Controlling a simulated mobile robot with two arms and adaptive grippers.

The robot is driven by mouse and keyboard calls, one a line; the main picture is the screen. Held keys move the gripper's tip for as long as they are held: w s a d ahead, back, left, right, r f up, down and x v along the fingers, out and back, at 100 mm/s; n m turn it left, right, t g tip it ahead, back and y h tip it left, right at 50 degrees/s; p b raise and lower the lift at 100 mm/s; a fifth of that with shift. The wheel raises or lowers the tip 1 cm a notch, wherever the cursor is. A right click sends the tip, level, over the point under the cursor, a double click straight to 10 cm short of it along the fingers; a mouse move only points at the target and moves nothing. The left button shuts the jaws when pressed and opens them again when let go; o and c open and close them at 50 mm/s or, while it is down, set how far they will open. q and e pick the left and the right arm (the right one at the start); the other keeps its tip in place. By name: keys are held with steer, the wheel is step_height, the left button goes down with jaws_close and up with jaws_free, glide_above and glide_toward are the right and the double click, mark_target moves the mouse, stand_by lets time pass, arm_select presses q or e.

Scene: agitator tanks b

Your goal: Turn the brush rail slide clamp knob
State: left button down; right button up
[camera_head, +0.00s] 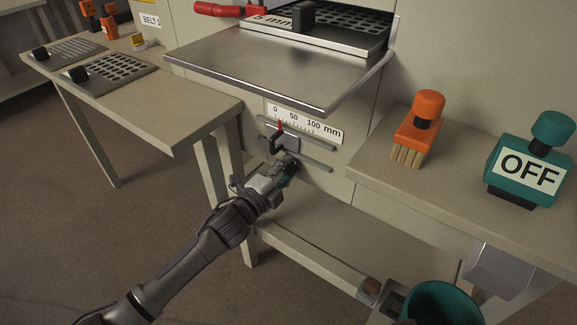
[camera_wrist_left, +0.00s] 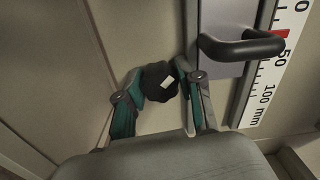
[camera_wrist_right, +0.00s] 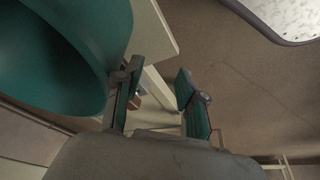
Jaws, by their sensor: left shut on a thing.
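The clamp knob (camera_wrist_left: 160,82) is round and black with a small white mark. It sits on the machine's beige front panel, below the slide plate (camera_head: 291,144). My left gripper (camera_head: 290,168) reaches up to the panel. In the left wrist view my left gripper (camera_wrist_left: 162,80) is shut on the knob, one teal fingertip on each side. The slide's dark handle (camera_wrist_left: 240,46) is beside it, with a red pointer (camera_wrist_left: 283,33) between 0 and 50 on the mm scale (camera_head: 304,122). My right gripper (camera_wrist_right: 158,88) is open and empty beside a teal bucket.
A metal tray (camera_head: 285,75) juts out above the scale. On the right table stand an orange brush (camera_head: 418,130) and a teal block marked OFF (camera_head: 528,168). The teal bucket (camera_head: 440,303) is low at the right. A sieve table (camera_head: 150,110) stands left.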

arm_select(q)
steer(key=m, duration=0.7)
steer(key=shift+f+m, duration=0.1)
steer(key=shift+m, duration=0.3)
steer(key=shift+m+p, duration=0.35)
steer(key=shift+m, duration=0.75)
steer(key=c, duration=1.2)
jaws_free()
steer(key=shift+m, duration=1)
steer(key=o, duration=0.8)
steer(key=shift+s, duration=0.1)
